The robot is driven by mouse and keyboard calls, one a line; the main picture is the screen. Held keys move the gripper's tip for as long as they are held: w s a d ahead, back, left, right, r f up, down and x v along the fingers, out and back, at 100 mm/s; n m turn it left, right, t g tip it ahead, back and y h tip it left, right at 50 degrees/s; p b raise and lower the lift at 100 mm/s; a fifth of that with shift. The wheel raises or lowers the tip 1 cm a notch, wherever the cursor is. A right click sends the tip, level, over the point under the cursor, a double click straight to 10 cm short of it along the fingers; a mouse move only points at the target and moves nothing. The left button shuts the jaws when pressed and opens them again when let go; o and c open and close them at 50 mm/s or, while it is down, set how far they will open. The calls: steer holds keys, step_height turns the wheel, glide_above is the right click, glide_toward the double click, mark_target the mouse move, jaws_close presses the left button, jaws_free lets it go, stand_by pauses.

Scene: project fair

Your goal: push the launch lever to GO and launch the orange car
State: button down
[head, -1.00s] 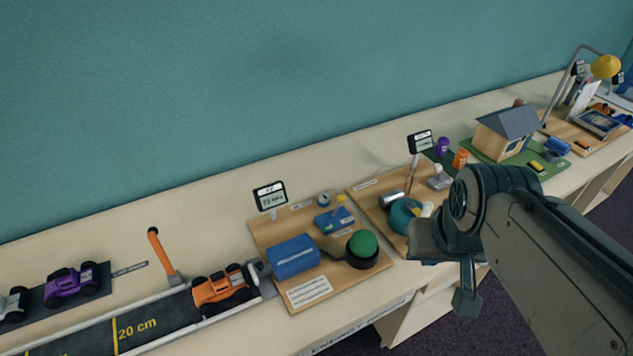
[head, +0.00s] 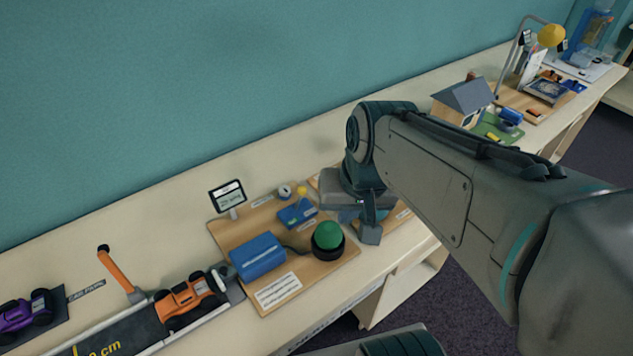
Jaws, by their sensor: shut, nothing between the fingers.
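The orange car (head: 186,301) sits on the dark track (head: 122,332) at its right end, at lower left in the head view. The launch lever (head: 115,271), an orange bar with a dark tip, stands at the track's far side, just left of the car, and leans to the left. Any GO marking by it cannot be made out. My gripper (head: 369,231) is shut and empty. It is well to the right of the lever and car, above the table near the right edge of the wooden board with the green button.
A wooden board (head: 316,273) holds a blue box (head: 257,256), a green dome button (head: 328,235) and a small display (head: 227,195). It lies between my gripper and the car. A purple car (head: 25,314) is at far left. Bare table lies behind the lever.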

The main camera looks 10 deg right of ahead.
steer(key=w+d+f+m+y, duration=0.3)
steer(key=w+f+m, duration=0.1)
steer(key=w+m, duration=0.3)
steer(key=w+d+f+m+y+b, duration=0.1)
steer(key=w+d+f+m+y, duration=0.2)
steer(key=w+f+m, duration=0.2)
steer(key=w+d+f+m+y, duration=0.3)
steer(key=w+f+m+y, duration=0.1)
steer(key=w+m, duration=0.5)
steer(key=shift+w+f+b, duration=0.3)
steer(key=shift+w+f, duration=0.15)
steer(key=shift+w, duration=0.2)
steer(key=p, duration=0.2)
glide_toward(299, 198)
steer(key=x, duration=0.4)
steer(key=shift+w+d+f, duration=0.1)
steer(key=shift+w+d, duration=0.15)
steer(key=shift+w, duration=0.05)
